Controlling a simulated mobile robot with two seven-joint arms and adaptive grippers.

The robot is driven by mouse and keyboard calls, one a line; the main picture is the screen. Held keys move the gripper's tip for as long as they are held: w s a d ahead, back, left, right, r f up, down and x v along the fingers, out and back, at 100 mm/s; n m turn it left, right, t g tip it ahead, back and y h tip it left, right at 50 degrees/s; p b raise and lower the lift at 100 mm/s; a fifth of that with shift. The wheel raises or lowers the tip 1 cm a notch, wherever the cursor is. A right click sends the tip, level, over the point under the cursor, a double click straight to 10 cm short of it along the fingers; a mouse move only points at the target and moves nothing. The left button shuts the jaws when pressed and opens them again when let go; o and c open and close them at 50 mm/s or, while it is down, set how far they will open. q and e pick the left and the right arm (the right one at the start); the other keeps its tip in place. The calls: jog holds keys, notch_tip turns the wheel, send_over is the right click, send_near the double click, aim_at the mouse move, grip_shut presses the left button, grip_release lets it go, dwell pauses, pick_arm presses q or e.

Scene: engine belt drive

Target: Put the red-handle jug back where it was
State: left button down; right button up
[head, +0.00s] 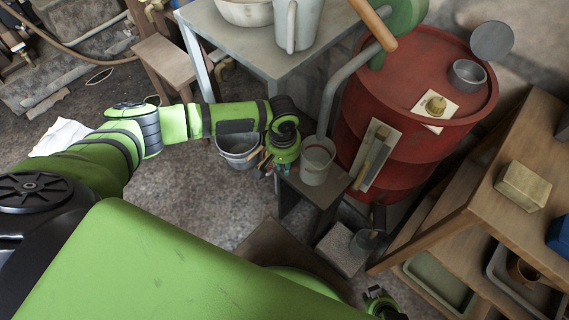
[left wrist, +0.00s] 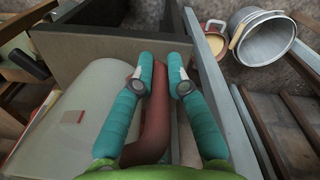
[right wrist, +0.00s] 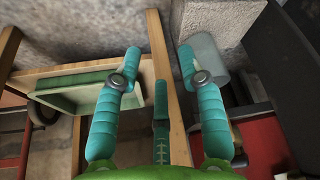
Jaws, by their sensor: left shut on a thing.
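A whitish jug (head: 317,168) is over a small dark stand (head: 325,188), just left of the red drum. I cannot tell whether its base touches the stand. My left gripper (head: 282,165) is at the jug's left side. In the left wrist view the left gripper (left wrist: 161,72) is shut on the red handle (left wrist: 157,128), with the pale jug body (left wrist: 75,115) at the left. My right gripper (head: 378,298) is partly in view at the bottom edge. In the right wrist view the right gripper (right wrist: 156,68) has its fingers apart with nothing between them.
A grey bucket (head: 238,150) stands on the floor left of my left gripper. The red drum (head: 415,100) with a tap and small items is to the right. A grey table (head: 235,40) holds another jug (head: 298,25) and a basin (head: 245,10). Wooden shelves (head: 480,210) stand at the right.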

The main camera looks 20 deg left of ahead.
pick_arm(q)
jog(key=shift+f, duration=0.1)
jog(key=c, duration=1.2)
grip_release()
jog(key=shift+c, duration=0.2)
notch_tip(320, 180, up, 12)
jog(key=p, duration=0.3)
jog(key=shift+a+r, duration=0.15)
jog(key=shift+r, duration=0.05)
pick_arm(e)
jog(key=shift+w+d+r+t, duration=0.1)
jog(key=shift+w+d+t, duration=0.1)
jog(key=shift+d+t, duration=0.4)
jog(key=shift+a, duration=0.15)
